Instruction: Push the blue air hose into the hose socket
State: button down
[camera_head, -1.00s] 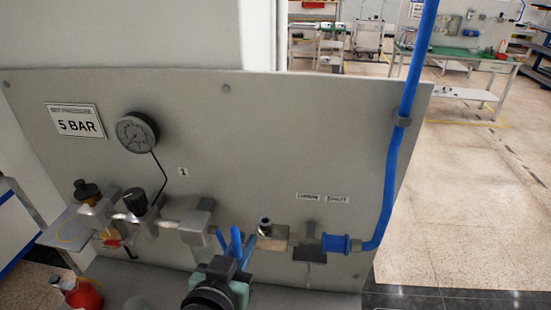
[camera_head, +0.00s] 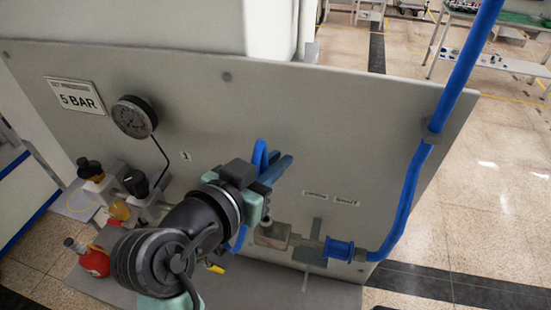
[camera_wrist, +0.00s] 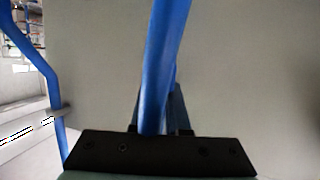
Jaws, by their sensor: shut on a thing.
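My gripper (camera_head: 275,168) is in front of the grey panel, with its fingers pointing up and to the right. It is shut on the blue air hose (camera_head: 260,154), which bends over beside the fingers. In the wrist view the hose (camera_wrist: 163,65) runs up out of the jaws, large and close. A lower stretch of blue hose (camera_head: 239,239) shows below my wrist. The hose's free end cannot be made out. A metal fitting (camera_head: 272,234) sits on the panel below and right of the gripper. I cannot tell whether it is the hose socket; my arm hides the fittings to its left.
A thick blue pipe (camera_head: 408,190) runs down the panel's right side into a blue connector (camera_head: 338,249). A gauge (camera_head: 134,117), a valve unit (camera_head: 96,180) and a red bottle (camera_head: 90,258) are at the left. The upper middle panel (camera_head: 330,120) is clear.

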jog(key=shift+s+f+b, duration=0.1)
jog(key=shift+f+b, duration=2.4)
jog(key=shift+f, duration=0.4)
jog(key=shift+f+b, duration=1.4)
jog(key=shift+f, duration=0.1)
jog(key=c, duration=0.8)
grip_release()
jog(key=shift+c, duration=0.2)
jog(key=shift+a, duration=0.1)
jog(key=shift+r, duration=0.1)
jog(key=b+v, duration=0.3)
jog(key=v, duration=1)
